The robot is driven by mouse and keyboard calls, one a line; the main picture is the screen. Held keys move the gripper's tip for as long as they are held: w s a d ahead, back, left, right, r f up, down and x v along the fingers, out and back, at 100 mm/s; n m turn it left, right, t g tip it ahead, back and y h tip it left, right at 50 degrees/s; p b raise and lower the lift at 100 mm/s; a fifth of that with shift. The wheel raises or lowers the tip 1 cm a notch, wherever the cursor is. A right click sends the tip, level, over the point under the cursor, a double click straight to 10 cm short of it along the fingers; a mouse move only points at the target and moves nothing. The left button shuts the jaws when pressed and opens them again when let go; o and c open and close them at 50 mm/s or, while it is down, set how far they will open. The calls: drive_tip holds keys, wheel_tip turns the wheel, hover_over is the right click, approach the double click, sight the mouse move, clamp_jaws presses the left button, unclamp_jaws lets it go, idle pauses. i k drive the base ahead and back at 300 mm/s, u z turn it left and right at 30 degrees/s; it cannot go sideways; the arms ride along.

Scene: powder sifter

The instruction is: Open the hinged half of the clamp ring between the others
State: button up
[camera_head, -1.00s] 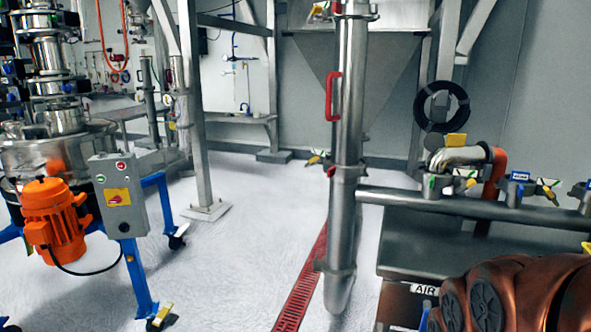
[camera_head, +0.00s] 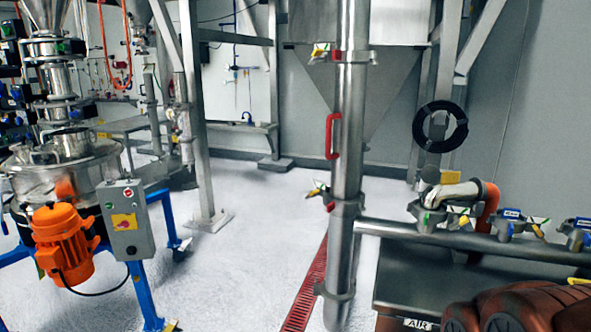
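Several grey clamp-like fittings sit along a horizontal steel pipe at the right. The middle one (camera_head: 509,226) has a blue label and a yellow-and-white piece at its right side. One fitting (camera_head: 428,219) is to its left and another (camera_head: 578,236) is at the right picture edge. They are too small to tell whether their hinged halves are open or shut. The vertical steel pipe also carries clamp bands, an upper one (camera_head: 341,57) and a middle one (camera_head: 347,205).
A sifter with an orange motor (camera_head: 62,240) and a grey control box (camera_head: 124,220) stands on a blue frame at the left. A steel bench (camera_head: 400,290) is below the horizontal pipe. White floor with a red drain grate (camera_head: 306,290) lies open between them.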

sight(511, 227)
drive_tip(key=u, duration=0.95)
drive_tip(key=i, duration=1.15)
drive_tip(key=z, duration=1.55)
